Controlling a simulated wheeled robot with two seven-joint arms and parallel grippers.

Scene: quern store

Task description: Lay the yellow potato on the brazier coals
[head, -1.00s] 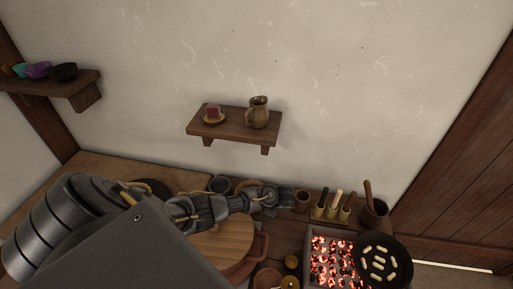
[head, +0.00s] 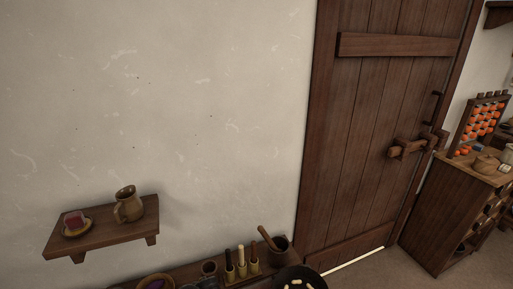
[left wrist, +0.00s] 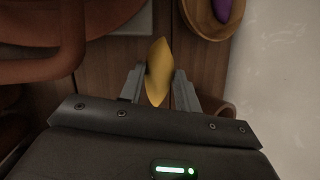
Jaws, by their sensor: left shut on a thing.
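In the left wrist view, my left gripper (left wrist: 157,76) is shut on the yellow potato (left wrist: 159,58). The potato is pointed at both ends and sticks out beyond the fingers, over brown wooden planks. In the head view the potato cannot be made out. The brazier and its glowing coals are outside the head view now and cannot be made out in the left wrist view. My right gripper is in neither view.
A dark pan (head: 299,279) with pale pieces shows at the head view's bottom edge. A wall shelf (head: 105,228) holds a jug (head: 128,204). A wooden door (head: 370,130) stands right.

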